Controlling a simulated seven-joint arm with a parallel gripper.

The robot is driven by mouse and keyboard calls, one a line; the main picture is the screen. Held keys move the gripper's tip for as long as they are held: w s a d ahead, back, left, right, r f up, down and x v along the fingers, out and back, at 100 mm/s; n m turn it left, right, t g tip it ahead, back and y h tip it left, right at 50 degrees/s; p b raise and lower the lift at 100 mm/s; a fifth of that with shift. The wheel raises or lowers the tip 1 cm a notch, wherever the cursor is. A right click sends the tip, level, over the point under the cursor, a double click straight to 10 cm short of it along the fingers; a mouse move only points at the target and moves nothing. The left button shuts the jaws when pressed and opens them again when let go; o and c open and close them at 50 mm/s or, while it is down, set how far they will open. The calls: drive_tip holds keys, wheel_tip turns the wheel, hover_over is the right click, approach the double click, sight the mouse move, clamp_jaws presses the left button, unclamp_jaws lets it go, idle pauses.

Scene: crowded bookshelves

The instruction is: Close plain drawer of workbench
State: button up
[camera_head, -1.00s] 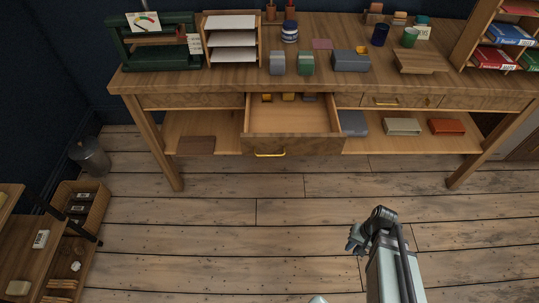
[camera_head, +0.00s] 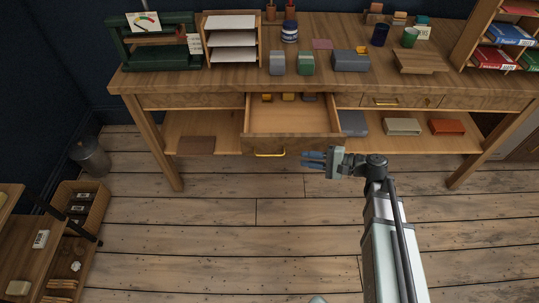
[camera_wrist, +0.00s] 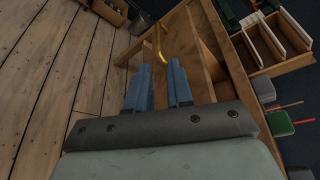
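The plain drawer (camera_head: 290,121) of the wooden workbench (camera_head: 190,80) is pulled out toward me, with a brass handle (camera_head: 270,155) on its front. A few small items lie at its back. My gripper (camera_head: 304,159) is just right of and in front of the drawer front, pointing left, and does not hold it. In the wrist view, the two blue fingers of my gripper (camera_wrist: 158,68) stand apart with a gap and nothing between them. The brass handle (camera_wrist: 160,43) shows beyond the fingertips, and the drawer front lies to their right.
The bench top holds a paper tray (camera_head: 232,38), a green device (camera_head: 150,45), small boxes and cups. The lower shelf holds an orange box (camera_head: 446,126) and other boxes. A wicker basket (camera_head: 82,203) stands at left. The floor before the bench is clear.

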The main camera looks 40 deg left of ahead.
sight(269, 155)
drive_tip(key=x, duration=1.4)
drive_tip(key=shift+d, duration=0.1)
clamp_jaws()
idle(0.4)
